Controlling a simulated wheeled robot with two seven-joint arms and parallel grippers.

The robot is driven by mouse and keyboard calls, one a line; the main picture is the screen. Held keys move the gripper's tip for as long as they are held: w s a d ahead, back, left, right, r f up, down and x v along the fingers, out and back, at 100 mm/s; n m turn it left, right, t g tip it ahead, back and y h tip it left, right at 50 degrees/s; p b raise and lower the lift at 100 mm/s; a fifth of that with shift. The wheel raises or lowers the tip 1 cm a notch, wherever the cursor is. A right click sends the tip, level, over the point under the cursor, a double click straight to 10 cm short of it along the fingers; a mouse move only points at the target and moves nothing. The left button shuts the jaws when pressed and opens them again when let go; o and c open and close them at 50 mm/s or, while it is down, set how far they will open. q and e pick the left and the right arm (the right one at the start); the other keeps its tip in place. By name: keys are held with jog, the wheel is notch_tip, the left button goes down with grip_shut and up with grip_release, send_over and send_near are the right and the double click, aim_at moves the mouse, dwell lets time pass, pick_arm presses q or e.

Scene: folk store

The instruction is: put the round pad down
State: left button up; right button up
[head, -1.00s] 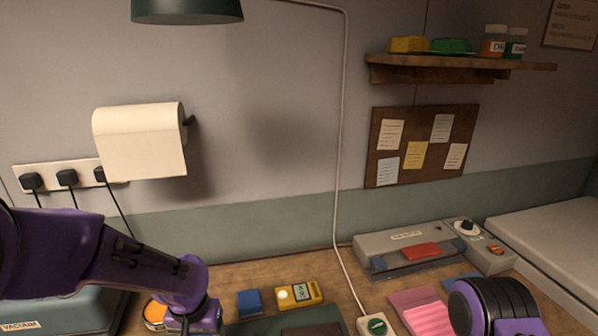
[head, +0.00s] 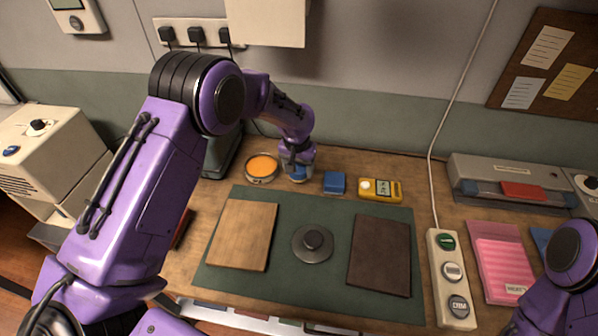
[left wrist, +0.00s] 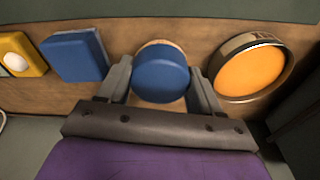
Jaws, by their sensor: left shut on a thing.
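The round pad (left wrist: 162,72) is blue on top with a tan rim showing beneath it. In the left wrist view it sits between the two fingers of my left gripper (left wrist: 160,88), which is shut on it. In the head view my left gripper (head: 297,163) is at the back of the bench, between an orange-filled round tin (head: 262,167) and a blue square block (head: 334,182). The pad is mostly hidden by the gripper there. I cannot tell whether it touches the bench top. My right arm shows at the lower right, but its gripper is out of view.
A green mat (head: 330,290) holds a wooden board (head: 242,235), a grey disc with a knob (head: 312,243) and a dark board (head: 379,255). A yellow meter (head: 380,190) lies right of the blue block. A power strip (head: 441,290) and pink packet (head: 500,262) lie further right.

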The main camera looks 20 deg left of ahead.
aim_at(298, 175)
pick_arm(q)
notch_tip(298, 175, down, 3)
jog(key=shift+a+r+p, duration=0.1)
jog(key=shift+p, duration=0.6)
jog(key=shift+w+f, duration=0.1)
jog(key=shift+f, duration=0.2)
jog(key=o, duration=0.9)
jog(key=shift+f, duration=0.15)
jog(key=shift+o, duration=0.2)
